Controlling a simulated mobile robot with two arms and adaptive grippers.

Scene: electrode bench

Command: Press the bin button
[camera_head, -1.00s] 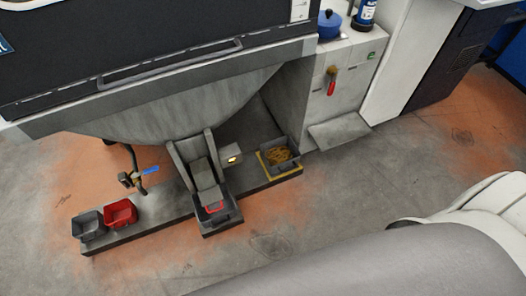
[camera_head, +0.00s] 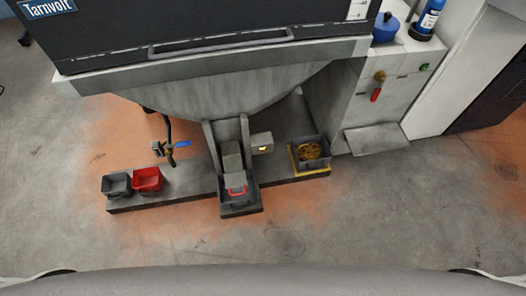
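A small grey box with a lit yellowish button (camera_head: 262,149) stands just right of the chute (camera_head: 232,152) under the big dark machine. A green button (camera_head: 424,66) sits on the light cabinet (camera_head: 400,92) at the right. I cannot tell from the picture which of these is the bin button. A grey bin with a red handle (camera_head: 239,204) stands at the foot of the chute. Neither of my grippers is in view.
A grey bin (camera_head: 116,184) and a red bin (camera_head: 147,180) stand on the low plinth at left. A bin of brownish pieces (camera_head: 312,152) stands at right. A valve with a blue lever (camera_head: 182,144) hangs left of the chute. The floor in front (camera_head: 350,225) is clear.

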